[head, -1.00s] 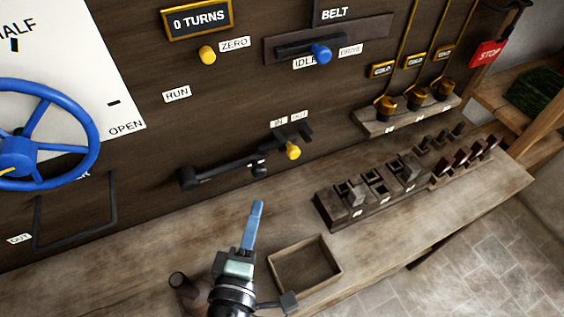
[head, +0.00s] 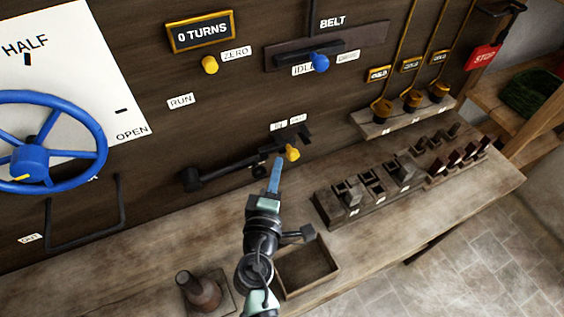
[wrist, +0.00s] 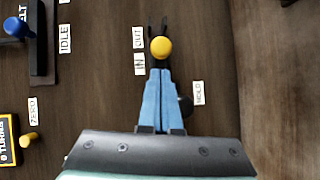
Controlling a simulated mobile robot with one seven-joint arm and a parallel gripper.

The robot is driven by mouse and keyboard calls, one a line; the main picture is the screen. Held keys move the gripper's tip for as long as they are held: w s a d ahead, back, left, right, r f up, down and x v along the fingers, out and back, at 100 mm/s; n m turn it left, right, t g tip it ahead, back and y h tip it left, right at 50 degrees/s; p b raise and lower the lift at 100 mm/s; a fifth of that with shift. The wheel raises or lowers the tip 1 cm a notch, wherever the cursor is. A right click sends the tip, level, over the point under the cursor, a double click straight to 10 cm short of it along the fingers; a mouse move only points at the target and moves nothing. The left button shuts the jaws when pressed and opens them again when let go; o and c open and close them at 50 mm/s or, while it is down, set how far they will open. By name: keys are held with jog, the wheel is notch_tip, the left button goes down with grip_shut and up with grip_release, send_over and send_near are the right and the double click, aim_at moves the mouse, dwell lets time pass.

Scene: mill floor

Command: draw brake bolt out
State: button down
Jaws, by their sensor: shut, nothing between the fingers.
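The brake bolt's yellow knob (head: 291,153) sticks out from the dark wall panel, below the small IN and OUT labels (head: 288,122). In the wrist view the knob (wrist: 161,47) is beside these labels; I cannot tell the bolt's exact position. My gripper (head: 276,163) has its blue fingers shut and empty, with the tips just short of the knob in the picture. In the wrist view the closed fingertips (wrist: 160,72) lie right below the knob; contact cannot be told. The fingers hide part of the bolt's mount.
A black lever (head: 215,175) runs left of the bolt. A blue belt knob (head: 320,62) and a yellow zero knob (head: 209,65) are above. An open tray (head: 330,283), a bottle-like item (head: 200,291) and a block rack (head: 330,210) stand on the bench.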

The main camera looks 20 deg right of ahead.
jog(key=shift+w+d+f, duration=0.1)
jog(key=shift+w+d, duration=0.05)
jog(key=shift+d, duration=0.55)
jog(key=shift+d, duration=2.35)
jog(key=shift+a, duration=0.1)
